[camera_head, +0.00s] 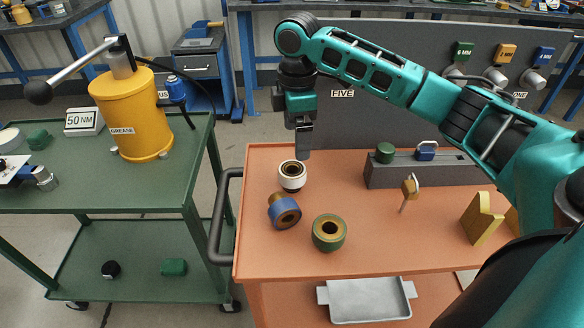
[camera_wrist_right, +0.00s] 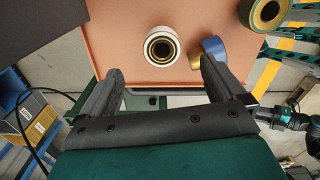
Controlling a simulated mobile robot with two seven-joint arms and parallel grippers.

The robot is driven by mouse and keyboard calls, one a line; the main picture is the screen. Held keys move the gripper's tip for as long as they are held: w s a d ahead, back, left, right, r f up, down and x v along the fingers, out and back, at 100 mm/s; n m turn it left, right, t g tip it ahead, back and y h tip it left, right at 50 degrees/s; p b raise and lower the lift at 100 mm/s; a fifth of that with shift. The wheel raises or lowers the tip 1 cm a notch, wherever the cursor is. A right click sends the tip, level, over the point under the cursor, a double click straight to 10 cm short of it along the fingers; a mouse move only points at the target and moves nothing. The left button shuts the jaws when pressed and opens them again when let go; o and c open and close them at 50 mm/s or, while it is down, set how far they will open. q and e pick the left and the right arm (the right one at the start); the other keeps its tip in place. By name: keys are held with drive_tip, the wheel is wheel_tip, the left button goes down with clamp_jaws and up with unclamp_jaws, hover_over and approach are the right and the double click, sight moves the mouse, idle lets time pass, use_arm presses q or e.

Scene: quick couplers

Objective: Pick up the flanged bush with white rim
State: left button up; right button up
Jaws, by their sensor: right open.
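The flanged bush with white rim (camera_head: 292,182) stands upright on the orange bench top (camera_head: 400,250), near its back left. It has a dark and brass bore. In the right wrist view the bush (camera_wrist_right: 149,49) shows from above, just beyond and between the fingertips. My right gripper (camera_head: 303,152) points down, above and slightly behind the bush. In the right wrist view the gripper (camera_wrist_right: 161,66) is open, with nothing between its fingers.
A blue-rimmed bush (camera_head: 290,203) lies tilted close in front of the white one. A green-rimmed bush (camera_head: 329,245) stands further right. A black handle (camera_head: 218,215) runs along the left edge.

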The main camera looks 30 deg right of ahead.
sight(294, 175)
drive_tip(key=shift+a+f+b, duration=0.2)
drive_tip(key=shift+f+b, duration=0.9)
drive_tip(key=shift+f, duration=5.05)
drive_tip(key=shift+c, duration=0.2)
drive_tip(key=c, duration=1.1)
drive_tip(key=shift+r, duration=0.1)
drive_tip(key=shift+c, duration=0.5)
drive_tip(key=shift+r, duration=0.1)
